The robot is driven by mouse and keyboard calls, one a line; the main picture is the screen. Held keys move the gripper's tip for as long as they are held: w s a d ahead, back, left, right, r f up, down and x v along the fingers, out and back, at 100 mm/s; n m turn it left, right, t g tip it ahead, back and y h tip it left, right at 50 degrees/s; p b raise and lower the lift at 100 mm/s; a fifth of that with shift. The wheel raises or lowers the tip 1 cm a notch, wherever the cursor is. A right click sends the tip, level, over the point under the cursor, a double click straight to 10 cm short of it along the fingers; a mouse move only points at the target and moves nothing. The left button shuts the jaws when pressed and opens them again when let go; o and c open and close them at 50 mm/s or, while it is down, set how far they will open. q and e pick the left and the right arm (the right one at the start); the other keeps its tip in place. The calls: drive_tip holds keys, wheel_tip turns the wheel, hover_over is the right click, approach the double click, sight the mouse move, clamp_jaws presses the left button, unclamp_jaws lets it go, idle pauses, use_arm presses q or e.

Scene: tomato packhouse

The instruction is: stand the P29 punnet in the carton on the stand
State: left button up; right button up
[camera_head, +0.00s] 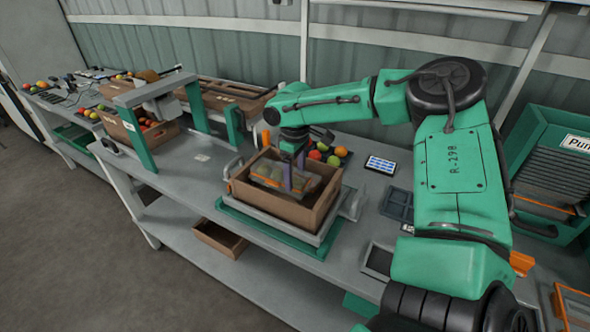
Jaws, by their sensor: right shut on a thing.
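The carton (287,212) is an open brown box on a grey and green stand (268,233) on the bench. A clear punnet with an orange band (268,177) is inside the carton's outline, toward its left side. My right gripper (291,182) is shut on the punnet, with purple fingers at its right side. I cannot tell whether the punnet touches the carton floor, and its label is too small to read. The right part of the carton looks empty. My left gripper is not in view.
Loose tomatoes (322,152) lie behind the carton, near a small screen (380,165). A green frame (140,140) and brown crates of tomatoes stand to the left. An empty brown box (218,239) sits on the lower shelf. A green bin (530,150) is at right.

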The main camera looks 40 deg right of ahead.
wheel_tip(320, 180, down, 7)
drive_tip(key=b, duration=0.4)
drive_tip(key=o, duration=1.3)
drive_tip(key=shift+c, duration=0.2)
drive_tip(key=shift+c, duration=0.9)
wheel_tip(320, 180, up, 10)
drive_tip(key=p, duration=0.9)
drive_tip(key=shift+r, duration=0.15)
